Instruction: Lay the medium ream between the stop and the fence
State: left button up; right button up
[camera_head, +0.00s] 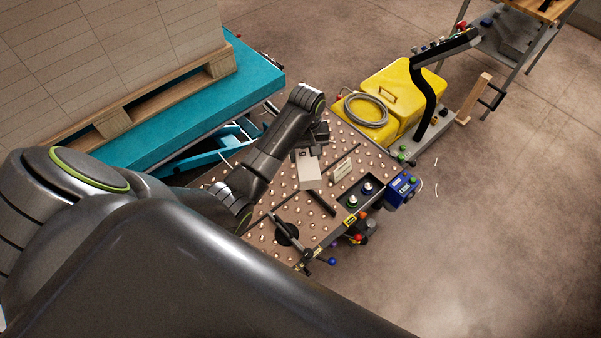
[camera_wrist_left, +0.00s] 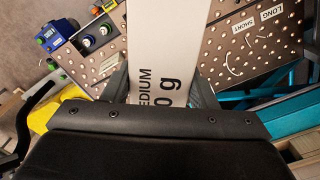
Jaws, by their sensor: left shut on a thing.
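The medium ream (camera_head: 308,172) is a white block, held over the ball-studded table (camera_head: 270,203). In the left wrist view the ream (camera_wrist_left: 165,35) shows the print "MEDIUM" and runs away from the jaws. My left gripper (camera_head: 313,146) is shut on its near end, with a finger on each side in the left wrist view (camera_wrist_left: 160,90). Two dark bars stand by the ream, one at its upper right (camera_head: 346,153) and one below it (camera_head: 321,203). I cannot tell which is the stop and which the fence, or whether the ream touches the table. My right gripper is out of view.
A small pale plate (camera_head: 343,170) and a tray with two round knobs (camera_head: 352,196) lie right of the ream. A black lever (camera_head: 290,236) is at the table's lower end. A yellow case (camera_head: 405,85) and a teal lift with a loaded pallet (camera_head: 215,105) flank the table.

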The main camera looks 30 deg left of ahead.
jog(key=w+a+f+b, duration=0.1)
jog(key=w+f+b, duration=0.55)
jog(key=b, duration=0.95)
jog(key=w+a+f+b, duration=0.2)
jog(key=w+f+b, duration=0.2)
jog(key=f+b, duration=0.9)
pick_arm(q)
jog(key=w+f+m+b, duration=0.1)
jog(key=f+m+b, duration=0.1)
jog(key=f, duration=1.1)
jog(key=a+f+m+b, duration=0.1)
jog(key=f+m, duration=0.4)
jog(key=f, duration=0.8)
jog(key=w+f+m+b, duration=0.1)
jog(key=f+m+b, duration=0.3)
jog(key=f, duration=0.9)
jog(key=shift+w+a+f, duration=0.15)
jog(key=shift+w+a, duration=0.15)
jog(key=shift+w, duration=0.05)
notch_tip(320, 180, down, 5)
jog(key=shift+r+b, duration=0.1)
jog(key=shift+b, duration=0.8)
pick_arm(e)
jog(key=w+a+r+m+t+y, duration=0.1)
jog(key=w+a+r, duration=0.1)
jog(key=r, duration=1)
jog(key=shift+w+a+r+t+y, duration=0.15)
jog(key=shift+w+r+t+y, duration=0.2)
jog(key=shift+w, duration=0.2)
